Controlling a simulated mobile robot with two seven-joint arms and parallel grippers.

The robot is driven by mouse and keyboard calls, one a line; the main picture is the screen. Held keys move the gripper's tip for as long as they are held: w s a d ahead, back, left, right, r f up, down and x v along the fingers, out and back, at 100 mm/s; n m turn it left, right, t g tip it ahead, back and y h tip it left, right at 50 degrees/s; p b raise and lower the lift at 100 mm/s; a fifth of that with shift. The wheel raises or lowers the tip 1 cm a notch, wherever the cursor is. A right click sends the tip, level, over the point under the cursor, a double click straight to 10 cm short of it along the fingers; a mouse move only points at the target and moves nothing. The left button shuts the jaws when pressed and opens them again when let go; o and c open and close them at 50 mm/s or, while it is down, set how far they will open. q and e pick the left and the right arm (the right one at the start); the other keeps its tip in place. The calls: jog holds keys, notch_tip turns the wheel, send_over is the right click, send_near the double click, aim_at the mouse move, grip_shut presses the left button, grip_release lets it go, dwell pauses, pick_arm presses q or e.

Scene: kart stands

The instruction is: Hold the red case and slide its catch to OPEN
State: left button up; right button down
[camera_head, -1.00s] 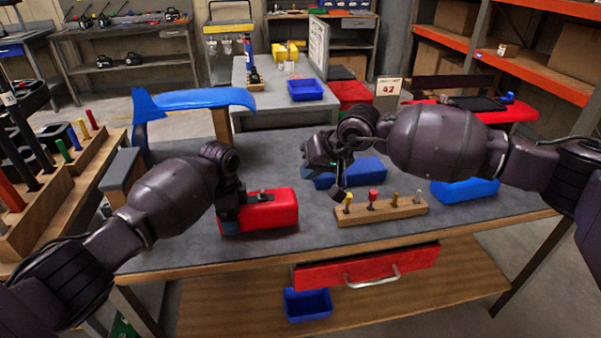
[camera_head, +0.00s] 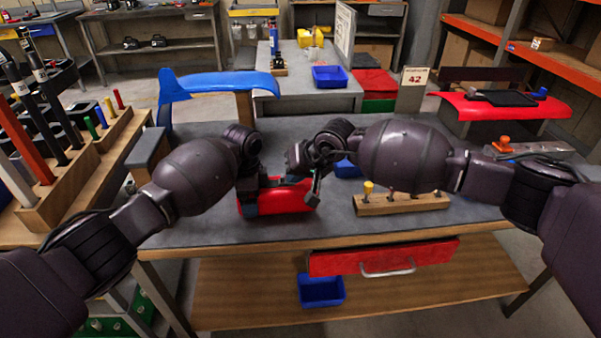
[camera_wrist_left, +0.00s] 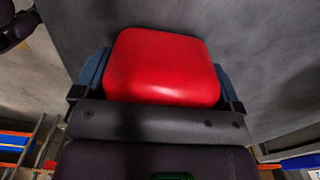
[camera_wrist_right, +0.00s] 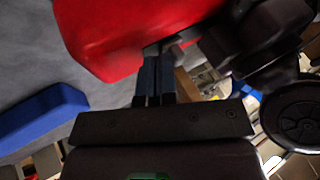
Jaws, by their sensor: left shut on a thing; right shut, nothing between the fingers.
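The red case (camera_head: 288,200) lies on the grey bench top in the head view. My left gripper (camera_head: 250,205) is shut on its left end. In the left wrist view the red case (camera_wrist_left: 162,68) fills the space between the two blue fingers. My right gripper (camera_head: 312,190) is over the right part of the case. In the right wrist view its shut, empty fingers (camera_wrist_right: 153,62) point at the red case (camera_wrist_right: 105,35), beside a dark metal strip on it. I cannot tell whether they touch. The catch and its marking cannot be made out.
A wooden block (camera_head: 400,206) with several coloured pegs stands right of the case. A blue tray (camera_head: 347,169) is partly hidden behind my right arm. A red drawer (camera_head: 385,261) sits under the bench front. Bench space in front of the case is clear.

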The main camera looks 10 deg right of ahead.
jog(key=shift+a, duration=1.95)
pick_arm(q)
jog(key=shift+d, duration=0.1)
pick_arm(e)
jog(key=d, duration=0.4)
jog(key=shift+d, duration=0.15)
jog(key=v, duration=1)
